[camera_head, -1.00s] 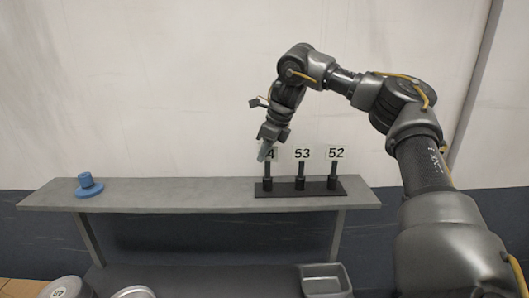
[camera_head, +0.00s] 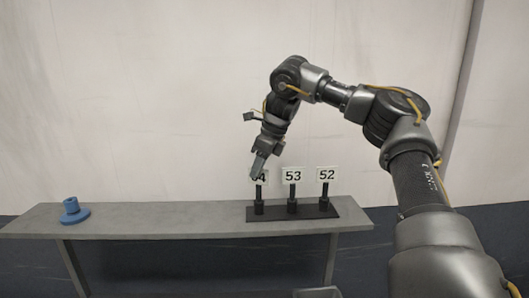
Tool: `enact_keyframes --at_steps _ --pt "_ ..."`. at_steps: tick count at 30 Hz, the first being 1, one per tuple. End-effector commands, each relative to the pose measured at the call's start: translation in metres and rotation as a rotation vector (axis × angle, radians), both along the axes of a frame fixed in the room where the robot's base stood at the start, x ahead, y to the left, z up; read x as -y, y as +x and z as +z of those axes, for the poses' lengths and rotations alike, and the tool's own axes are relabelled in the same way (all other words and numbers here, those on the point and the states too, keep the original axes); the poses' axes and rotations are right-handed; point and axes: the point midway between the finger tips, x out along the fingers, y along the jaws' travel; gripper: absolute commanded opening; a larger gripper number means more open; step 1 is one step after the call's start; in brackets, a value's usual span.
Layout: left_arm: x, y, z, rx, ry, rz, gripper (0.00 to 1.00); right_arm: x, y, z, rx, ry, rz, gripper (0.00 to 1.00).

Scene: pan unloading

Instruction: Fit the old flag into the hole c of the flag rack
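The black flag rack (camera_head: 328,212) lies on the right part of the grey shelf. Three upright flags with white number plates stand in it: one whose plate ends in 4 (camera_head: 263,181) at left, 53 (camera_head: 292,176) in the middle and 52 (camera_head: 327,175) at right. My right gripper (camera_head: 257,168) points down at the left flag's plate and hides part of it. I cannot tell whether its fingers are apart, or whether they touch the flag. No hole letters are readable, and I cannot tell which flag is the old one. My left gripper is not in view.
The grey shelf (camera_head: 160,219) has a blue round-based piece (camera_head: 73,212) at its left end. The shelf between this piece and the rack is clear. A pale wall stands behind. A grey tray (camera_head: 318,293) barely shows at the bottom edge.

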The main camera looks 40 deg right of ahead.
Motion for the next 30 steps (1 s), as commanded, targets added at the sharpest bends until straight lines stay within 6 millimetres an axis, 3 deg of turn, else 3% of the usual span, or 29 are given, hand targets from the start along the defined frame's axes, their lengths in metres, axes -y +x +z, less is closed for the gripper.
enact_keyframes --at_steps 6,12,30 --pt "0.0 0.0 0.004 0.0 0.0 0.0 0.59 0.007 -0.013 0.042 0.004 -0.004 -0.001 0.29" --pt "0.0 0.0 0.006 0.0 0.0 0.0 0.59 0.011 -0.022 0.064 0.001 -0.002 -0.001 0.29" --pt "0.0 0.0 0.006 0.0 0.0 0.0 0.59 0.012 -0.024 0.069 -0.001 -0.001 0.001 0.29"
